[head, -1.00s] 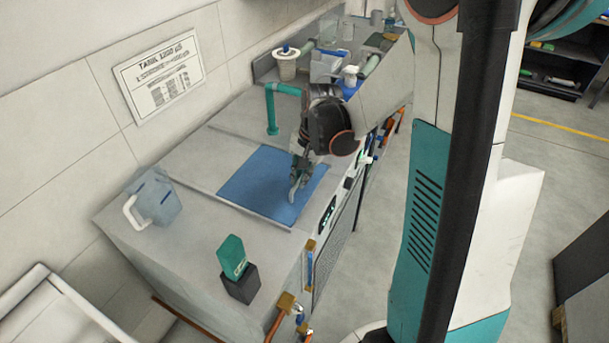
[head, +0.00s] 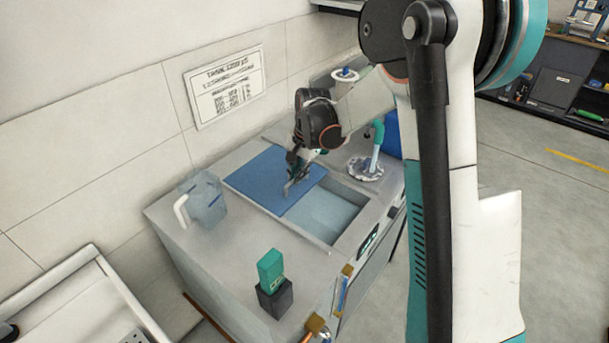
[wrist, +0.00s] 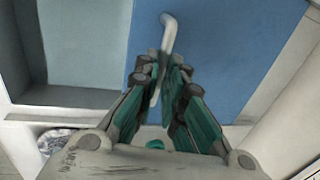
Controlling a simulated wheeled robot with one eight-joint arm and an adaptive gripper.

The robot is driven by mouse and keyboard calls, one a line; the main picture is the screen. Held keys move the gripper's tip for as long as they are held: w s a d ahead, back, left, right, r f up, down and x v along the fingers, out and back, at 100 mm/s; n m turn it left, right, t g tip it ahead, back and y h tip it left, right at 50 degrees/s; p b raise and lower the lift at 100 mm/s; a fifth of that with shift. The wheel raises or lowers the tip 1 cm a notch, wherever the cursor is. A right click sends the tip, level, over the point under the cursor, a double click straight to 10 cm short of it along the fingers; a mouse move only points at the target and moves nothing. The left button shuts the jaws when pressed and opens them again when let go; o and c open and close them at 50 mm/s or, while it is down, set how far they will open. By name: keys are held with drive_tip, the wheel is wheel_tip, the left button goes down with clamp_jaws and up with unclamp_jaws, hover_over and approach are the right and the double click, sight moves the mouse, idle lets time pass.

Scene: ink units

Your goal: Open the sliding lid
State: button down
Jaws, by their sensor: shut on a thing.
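The sliding lid is a flat blue panel (head: 262,178) on top of the grey unit. It lies toward the wall side, and an open basin (head: 325,214) shows beside it, toward the unit's front. My gripper (head: 290,186) is over the lid's edge nearest the basin, shut on the lid's pale handle. In the wrist view the handle (wrist: 168,38) runs up from between the fingers of my gripper (wrist: 163,85). The blue lid (wrist: 225,45) fills the middle, and the basin (wrist: 85,45) is at the left.
A clear jug (head: 204,200) stands on the unit's left end. A green block on a black base (head: 275,298) stands near the front left corner. A teal faucet (head: 376,145) rises at the right. The wall is close behind the unit.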

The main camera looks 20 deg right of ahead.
drive_tip(key=c, duration=1.7)
unclamp_jaws()
drive_tip(key=r, duration=0.4)
drive_tip(key=s+d+r, duration=0.1)
drive_tip(key=r, duration=0.3)
drive_tip(key=s+r, duration=0.1)
drive_tip(key=r, duration=0.2)
drive_tip(key=shift+d+r, duration=0.2)
drive_tip(key=shift+r, duration=0.2)
